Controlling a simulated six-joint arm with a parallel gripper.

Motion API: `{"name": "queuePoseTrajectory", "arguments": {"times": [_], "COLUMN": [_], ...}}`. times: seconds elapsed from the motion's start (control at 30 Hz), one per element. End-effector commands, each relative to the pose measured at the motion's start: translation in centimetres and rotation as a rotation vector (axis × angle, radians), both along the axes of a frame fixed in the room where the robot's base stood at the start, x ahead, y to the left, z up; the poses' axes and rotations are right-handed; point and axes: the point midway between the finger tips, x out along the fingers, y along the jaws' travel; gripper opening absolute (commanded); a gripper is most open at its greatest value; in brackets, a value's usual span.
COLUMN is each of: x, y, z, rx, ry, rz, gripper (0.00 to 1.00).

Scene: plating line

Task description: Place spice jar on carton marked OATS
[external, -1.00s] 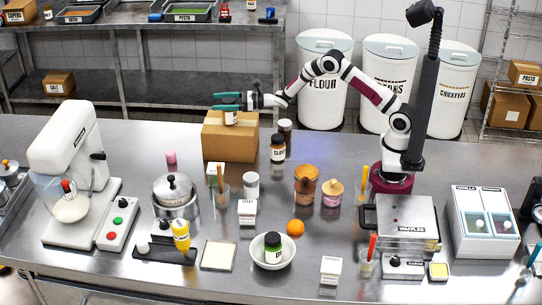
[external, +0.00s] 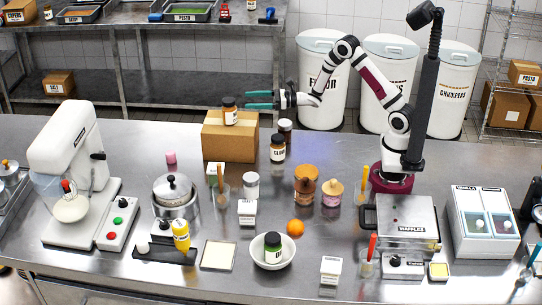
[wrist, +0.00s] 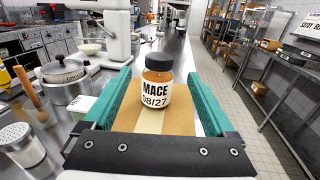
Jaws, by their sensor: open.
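A spice jar with amber contents and a dark lid (external: 230,112) stands upright on top of a brown carton (external: 230,145) at the back of the counter. I cannot read any OATS marking on the carton's visible faces. My gripper (external: 252,100) is open and empty, just right of the jar at about lid height. In the wrist view its teal fingers point towards the jar, which stands beyond the palm, apart from both fingers.
A jar marked CLOVE (external: 277,150) and another dark-lidded jar (external: 286,130) stand right of the carton. A white box (external: 214,172) and a utensil cup (external: 221,192) stand in front. The counter left of the carton is fairly clear.

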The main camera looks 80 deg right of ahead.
Motion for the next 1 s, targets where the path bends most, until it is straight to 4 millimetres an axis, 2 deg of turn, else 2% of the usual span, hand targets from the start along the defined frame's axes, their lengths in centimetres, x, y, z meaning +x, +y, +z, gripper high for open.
{"name": "queuePoseTrajectory", "arguments": {"times": [0.07, 0.13, 0.17, 0.27, 0.3, 0.37, 0.4, 0.47, 0.5, 0.57, 0.6, 0.63, 0.7, 0.8, 0.9, 1.0], "x": [0.0, 0.3, 0.4, -1.0, -2.7, -6.4, -9.5, -15.1, -19.0, -24.8, -28.4, -30.8, -35.3, -39.0, -40.1, -40.0], "y": [0.0, 0.0, -0.1, 0.3, 0.9, 2.3, 3.6, 6.0, 7.9, 10.7, 12.5, 13.7, 16.0, 17.9, 18.4, 18.4], "z": [0.1, 0.7, 1.1, 2.6, 2.8, 2.8, 2.6, 2.3, 2.0, 1.8, 1.7, 1.7, 1.9, 2.2, 2.3, 2.3], "rx": [0.013, 0.119, 0.211, 0.706, 0.953, 1.323, 1.565, 1.909, 2.111, 2.35, 2.462, -2.364, -2.093, -1.869, -1.799, -1.798], "ry": [0.007, 0.064, 0.113, 0.323, 0.402, 0.483, 0.51, 0.505, 0.471, 0.372, 0.28, -0.191, -0.017, 0.126, 0.172, 0.174], "rz": [-0.004, -0.042, -0.079, -0.309, -0.445, -0.679, -0.852, -1.145, -1.353, -1.675, -1.883, 1.904, 1.873, 1.85, 1.843, 1.843], "gripper": [0.9, 0.9, 0.9, 0.9, 0.9, 0.9, 0.9, 0.9, 0.9, 0.9, 0.9, 0.9, 0.9, 0.9, 0.9, 0.9]}}
